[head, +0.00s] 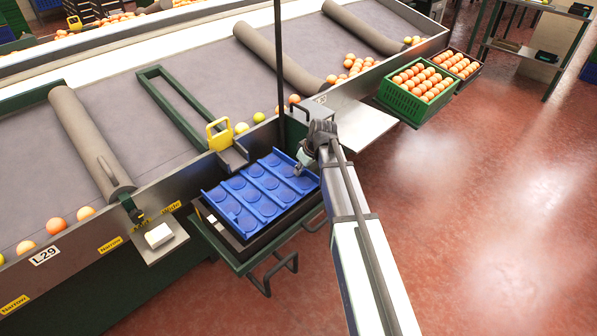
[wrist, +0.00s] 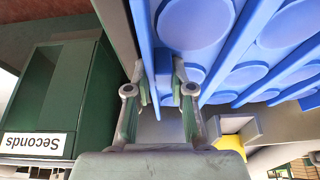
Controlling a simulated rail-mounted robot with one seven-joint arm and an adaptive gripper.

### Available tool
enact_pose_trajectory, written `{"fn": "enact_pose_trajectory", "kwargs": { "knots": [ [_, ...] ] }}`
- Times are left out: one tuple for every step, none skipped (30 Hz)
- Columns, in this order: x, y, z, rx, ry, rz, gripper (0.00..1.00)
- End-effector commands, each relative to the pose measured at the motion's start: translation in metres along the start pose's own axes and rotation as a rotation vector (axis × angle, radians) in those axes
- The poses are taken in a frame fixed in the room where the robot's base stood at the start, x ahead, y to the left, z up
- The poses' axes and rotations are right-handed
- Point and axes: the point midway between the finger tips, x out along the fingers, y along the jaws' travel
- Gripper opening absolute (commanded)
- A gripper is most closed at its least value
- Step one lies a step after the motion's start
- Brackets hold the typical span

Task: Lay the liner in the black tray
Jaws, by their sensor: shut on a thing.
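The liner (head: 262,194) is a blue sheet with raised ribs and rows of round recesses. It lies roughly level over the black tray (head: 241,248), whose dark front and side edges show below it. I cannot tell whether the liner touches the tray floor. My gripper (head: 303,168) is at the liner's right side, shut on one of its ribs. In the wrist view my gripper (wrist: 160,92) has its two fingers at the liner's blue edge, and the liner (wrist: 195,22) fills the upper right. Most of the tray is hidden under the liner.
The tray sits on a green stand beside the conveyor (head: 200,70). A yellow-handled piece (head: 218,133) stands behind it. A green crate of oranges (head: 405,104) is to the right. A green box labelled "Seconds" (wrist: 45,105) shows in the wrist view. The red floor is clear.

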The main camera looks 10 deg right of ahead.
Motion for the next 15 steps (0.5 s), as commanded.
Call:
{"fn": "enact_pose_trajectory", "kwargs": {
  "knots": [
    [0.004, 0.003, -0.01, 0.0, 0.0, 0.001, 0.0],
    [0.011, 0.002, -0.002, 0.002, -0.001, 0.001, 0.0],
    [0.015, 0.002, 0.001, 0.003, -0.001, 0.001, 0.0],
    [0.017, 0.002, 0.002, 0.003, 0.0, 0.001, 0.0],
    [0.017, 0.002, 0.002, 0.003, 0.0, 0.001, 0.0],
    [0.017, 0.002, 0.002, 0.003, 0.0, 0.001, 0.0],
    [0.017, 0.002, 0.002, 0.003, 0.001, 0.001, 0.0],
    [0.016, 0.002, 0.002, 0.003, 0.001, 0.001, 0.0],
    [0.016, 0.002, 0.002, 0.003, 0.001, 0.001, 0.0],
    [0.016, 0.002, 0.002, 0.003, 0.001, 0.001, 0.0],
    [0.016, 0.002, 0.002, 0.003, 0.001, 0.001, 0.0],
    [0.016, 0.002, 0.002, 0.003, 0.001, 0.001, 0.0],
    [0.016, 0.002, 0.002, 0.003, 0.001, 0.001, 0.0],
    [0.017, 0.002, 0.002, 0.003, 0.0, 0.001, 0.0],
    [0.018, 0.002, 0.003, 0.003, 0.0, 0.001, 0.0]
  ]
}}
